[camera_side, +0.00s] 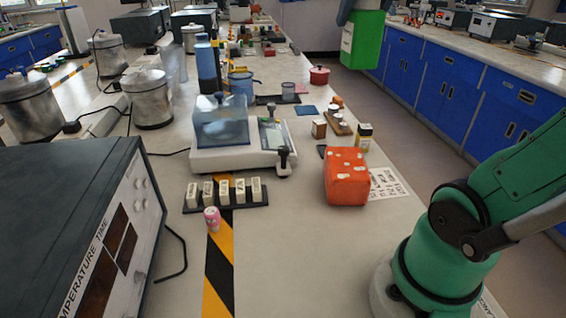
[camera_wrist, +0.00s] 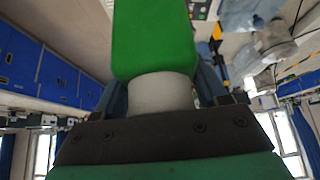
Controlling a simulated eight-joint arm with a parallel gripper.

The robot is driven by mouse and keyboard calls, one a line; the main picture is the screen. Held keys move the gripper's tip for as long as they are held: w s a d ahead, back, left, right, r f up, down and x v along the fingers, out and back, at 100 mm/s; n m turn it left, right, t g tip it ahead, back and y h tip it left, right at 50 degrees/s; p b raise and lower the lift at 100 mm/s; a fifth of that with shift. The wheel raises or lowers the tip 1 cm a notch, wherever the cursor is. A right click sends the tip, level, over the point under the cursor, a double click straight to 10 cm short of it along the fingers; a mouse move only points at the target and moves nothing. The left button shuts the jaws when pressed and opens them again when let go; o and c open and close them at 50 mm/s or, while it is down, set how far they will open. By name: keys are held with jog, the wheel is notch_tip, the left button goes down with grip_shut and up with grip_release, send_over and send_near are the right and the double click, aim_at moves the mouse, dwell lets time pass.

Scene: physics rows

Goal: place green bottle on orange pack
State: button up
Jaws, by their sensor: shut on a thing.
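The orange pack (camera_side: 347,178) is a soft-looking orange block with pale marks on top. It sits on the white bench in the side view, right of the middle. The green bottle (camera_side: 368,42) hangs in the air at the top of the side view, above the pack in the picture and apart from it. My gripper (camera_side: 358,8) is partly cut off by the top edge there. In the wrist view my gripper (camera_wrist: 175,92) is shut around the white neck or cap of the green bottle (camera_wrist: 153,38). The bottle's far end is out of that frame.
A balance (camera_side: 240,155) with a clear cover stands left of the pack. A small jar (camera_side: 364,138) and a wooden block stand behind the pack. Bench in front of the pack is clear.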

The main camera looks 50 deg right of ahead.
jog(key=shift+s+d+f, duration=0.1)
jog(key=shift+s+d, duration=0.15)
jog(key=shift+d, duration=0.15)
jog(key=shift+m, duration=0.3)
notch_tip(320, 180, down, 20)
jog(key=shift+r, duration=0.15)
jog(key=o, duration=1.5)
jog(key=shift+c, duration=0.2)
